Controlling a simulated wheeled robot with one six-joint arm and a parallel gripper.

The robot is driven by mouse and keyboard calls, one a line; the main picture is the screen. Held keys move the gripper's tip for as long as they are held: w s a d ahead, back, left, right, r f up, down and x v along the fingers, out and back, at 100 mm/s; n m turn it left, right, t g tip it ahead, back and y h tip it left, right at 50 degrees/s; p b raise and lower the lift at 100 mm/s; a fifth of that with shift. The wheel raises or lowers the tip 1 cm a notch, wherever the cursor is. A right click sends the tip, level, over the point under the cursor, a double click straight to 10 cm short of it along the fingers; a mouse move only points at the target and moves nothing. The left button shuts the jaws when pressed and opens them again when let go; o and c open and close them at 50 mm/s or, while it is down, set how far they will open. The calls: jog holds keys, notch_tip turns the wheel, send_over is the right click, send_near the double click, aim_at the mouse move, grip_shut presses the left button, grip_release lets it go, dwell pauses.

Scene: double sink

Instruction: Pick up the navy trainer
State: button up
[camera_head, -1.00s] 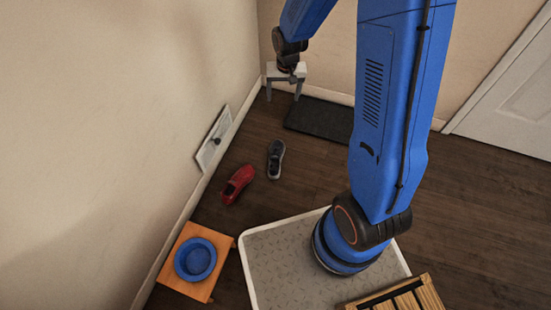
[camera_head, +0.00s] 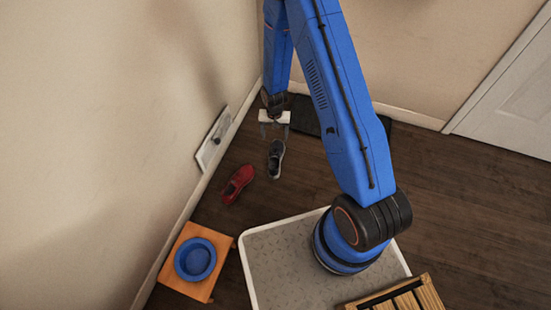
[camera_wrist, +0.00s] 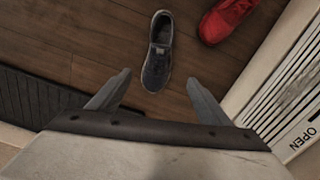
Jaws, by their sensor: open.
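The navy trainer (camera_head: 276,158) lies on the dark wooden floor, to the right of a red shoe. In the wrist view the navy trainer (camera_wrist: 157,55) lies upright, its dark toe toward my gripper and its opening at the far end. My gripper (camera_head: 274,136) hangs above the floor near the toe end of the trainer. In the wrist view my gripper (camera_wrist: 158,88) is open and empty. Its two fingers are spread wide, on either side of the trainer's toe in the picture; the height gap is hard to judge.
A red shoe (camera_head: 238,185) lies left of the trainer; it also shows in the wrist view (camera_wrist: 226,19). A white panel (camera_head: 212,139) with a dark spot is by the wall. A dark mat (camera_head: 308,114) lies behind. An orange stool (camera_head: 216,240) carries a blue bowl (camera_head: 195,259).

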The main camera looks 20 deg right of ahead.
aim_at(276, 156)
notch_tip(276, 156, down, 17)
jog(key=shift+w+d+f, duration=0.1)
jog(key=shift+f, duration=0.1)
jog(key=c, duration=1.4)
jog(key=shift+o, duration=0.2)
jog(key=shift+r, duration=0.1)
